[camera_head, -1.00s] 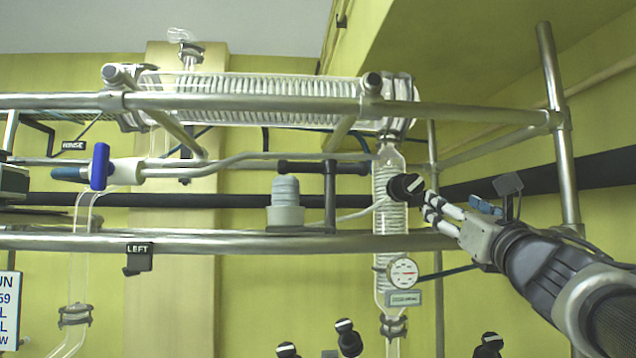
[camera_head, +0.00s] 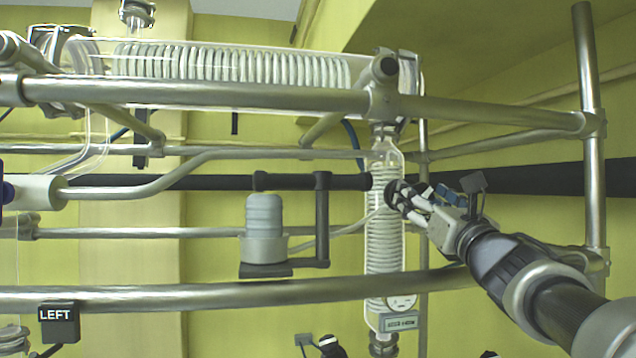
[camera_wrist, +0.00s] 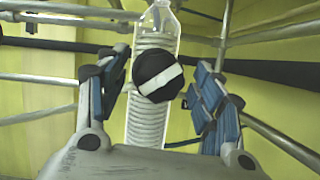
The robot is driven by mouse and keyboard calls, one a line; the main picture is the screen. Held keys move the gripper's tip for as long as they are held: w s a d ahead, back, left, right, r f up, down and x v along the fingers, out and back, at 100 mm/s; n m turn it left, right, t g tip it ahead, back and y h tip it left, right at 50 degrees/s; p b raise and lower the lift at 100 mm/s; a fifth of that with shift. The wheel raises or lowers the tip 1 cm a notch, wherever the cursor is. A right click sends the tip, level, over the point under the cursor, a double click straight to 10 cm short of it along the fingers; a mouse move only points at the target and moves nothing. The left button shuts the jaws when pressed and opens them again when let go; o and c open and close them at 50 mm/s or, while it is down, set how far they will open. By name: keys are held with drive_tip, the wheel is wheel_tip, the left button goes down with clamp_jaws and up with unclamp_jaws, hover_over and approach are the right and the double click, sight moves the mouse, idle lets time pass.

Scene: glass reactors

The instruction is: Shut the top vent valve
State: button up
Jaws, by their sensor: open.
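A round black valve knob (camera_head: 393,194) with a pale bar sits in front of the vertical glass coil condenser (camera_head: 385,245) in the head view. In the wrist view the knob (camera_wrist: 158,76) is centred, its white bar tilted slightly, right end up. No label on the knob is readable. My gripper (camera_head: 411,196) is at the knob from the right in the head view. In the wrist view my gripper (camera_wrist: 161,74) is open, with one blue-padded finger on each side of the knob and visible gaps. The fingers partly cover the knob in the head view.
A steel rail (camera_head: 250,95) runs above the knob and a curved rail (camera_head: 220,293) below. A grey-capped fitting (camera_head: 264,225) stands left of the condenser. A steel post (camera_head: 590,130) rises at the right.

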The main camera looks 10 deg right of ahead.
drive_tip(key=shift+w+r, duration=0.2)
drive_tip(key=shift+r, duration=0.05)
drive_tip(key=c, duration=1.1)
